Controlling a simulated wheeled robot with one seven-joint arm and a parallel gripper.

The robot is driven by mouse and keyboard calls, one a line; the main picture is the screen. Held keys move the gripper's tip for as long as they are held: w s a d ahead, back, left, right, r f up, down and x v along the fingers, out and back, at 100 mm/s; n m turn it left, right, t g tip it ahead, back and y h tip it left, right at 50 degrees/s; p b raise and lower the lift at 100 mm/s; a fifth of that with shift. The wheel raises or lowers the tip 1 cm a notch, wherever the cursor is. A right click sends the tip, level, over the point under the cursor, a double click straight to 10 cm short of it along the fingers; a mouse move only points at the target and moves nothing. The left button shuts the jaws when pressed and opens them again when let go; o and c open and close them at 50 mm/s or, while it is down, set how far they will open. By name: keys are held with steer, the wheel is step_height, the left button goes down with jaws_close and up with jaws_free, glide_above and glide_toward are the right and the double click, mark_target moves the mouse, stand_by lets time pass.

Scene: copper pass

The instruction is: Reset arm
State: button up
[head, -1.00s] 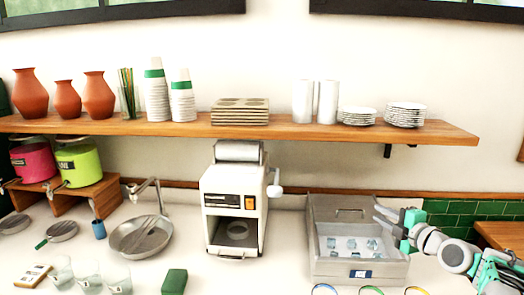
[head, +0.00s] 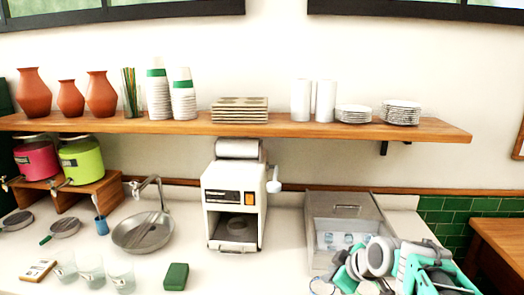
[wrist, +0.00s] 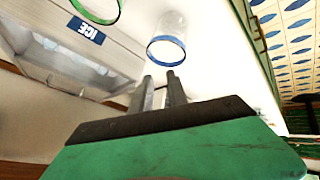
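My arm is folded low at the right of the head view, in front of the ice bin. My gripper (wrist: 160,92) shows in the wrist view with its two dark fingers a little apart. Pale background shows between them, and I see nothing held. A clear glass with a blue rim (wrist: 167,50) is just beyond the fingertips. A green-rimmed glass (wrist: 95,8) is partly in view at the top left. In the head view the fingertips cannot be made out among the arm parts.
The grey ice bin (head: 345,205) stands behind my arm; its label (wrist: 86,31) shows in the wrist view. A white machine (head: 232,200) stands mid-counter. A wooden shelf (head: 290,128) with cups and plates runs above. Clear glasses (head: 92,272) and a green block (head: 175,276) are at the front left.

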steer(key=s+a+f+m+g+h, duration=0.25)
steer(key=s+m, duration=0.25)
steer(key=s, duration=0.6)
steer(key=s+a+f+m+g+h, duration=0.1)
steer(key=s+f+m+g, duration=0.3)
steer(key=s, duration=0.7)
steer(key=w+f+m+t+b, duration=0.1)
steer(key=w+f+t+b, duration=0.1)
steer(key=f+b, duration=0.3)
steer(key=w+b, duration=0.1)
steer(key=b, duration=0.2)
steer(key=shift+w+d+f+b, duration=0.15)
steer(key=shift+d+b, duration=0.05)
steer(key=shift+b, duration=0.15)
steer(key=shift+a+t+y, duration=0.1)
steer(key=shift+t+y, duration=0.15)
